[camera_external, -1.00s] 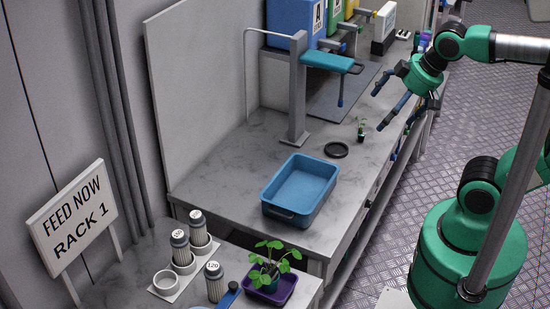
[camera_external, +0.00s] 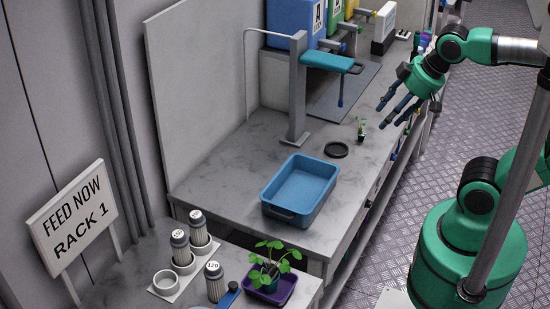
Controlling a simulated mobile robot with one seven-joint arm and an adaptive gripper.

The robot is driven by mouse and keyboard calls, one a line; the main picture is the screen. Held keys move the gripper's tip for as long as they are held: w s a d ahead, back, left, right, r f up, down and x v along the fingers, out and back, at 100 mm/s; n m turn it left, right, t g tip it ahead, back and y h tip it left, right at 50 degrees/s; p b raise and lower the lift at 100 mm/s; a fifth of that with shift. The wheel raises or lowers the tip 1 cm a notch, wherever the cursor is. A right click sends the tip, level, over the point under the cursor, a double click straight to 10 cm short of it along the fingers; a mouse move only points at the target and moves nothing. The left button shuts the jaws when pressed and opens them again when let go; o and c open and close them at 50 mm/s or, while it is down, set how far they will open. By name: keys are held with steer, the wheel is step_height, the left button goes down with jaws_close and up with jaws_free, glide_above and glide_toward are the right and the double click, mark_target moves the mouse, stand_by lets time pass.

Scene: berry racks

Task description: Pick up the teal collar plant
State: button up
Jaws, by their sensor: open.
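A small seedling (camera_external: 361,130) with a dark base stands upright on the grey bench, right of a black ring-shaped dish. A teal tint at its base is too small to be sure of. A leafy plant (camera_external: 270,262) stands in a purple tray (camera_external: 284,294) at the front, its pot looking teal. I cannot tell for certain which one is the teal collar plant. My gripper (camera_external: 394,115) is open and empty, its dark blue fingers pointing down and left. It hangs to the right of the seedling and apart from it, far from the leafy plant.
A blue tub (camera_external: 300,190) sits mid-bench, with the black dish (camera_external: 336,150) behind it. A grey stand (camera_external: 298,95) carries a teal arm near the seedling. White-labelled bottles (camera_external: 198,228) stand at the front left.

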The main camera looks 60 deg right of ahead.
steer(key=w+d+f+m+g+h+p, duration=0.1)
steer(key=w+d+f+g+p, duration=0.15)
steer(key=w+d, duration=0.55)
steer(key=w+d+f+g+p, duration=0.15)
steer(key=w+d+f, duration=0.3)
steer(key=d, duration=0.75)
steer(key=s+d+f+g+y+p, duration=0.1)
steer(key=s+d+f+p, duration=0.1)
steer(key=d+f, duration=0.9)
steer(key=s+d+f+g+y+p, duration=0.1)
steer(key=s+d+f+p, duration=0.15)
steer(key=d+f, duration=0.85)
steer(key=r+n+h+p, duration=0.1)
steer(key=r+n+p, duration=0.1)
steer(key=n+p, duration=0.15)
glide_above(361, 128)
steer(key=shift+s+f+n, duration=0.1)
steer(key=shift+f+n, duration=0.15)
steer(key=shift+n, duration=0.1)
steer(key=shift+f, duration=0.1)
steer(key=shift+f, duration=4.2)
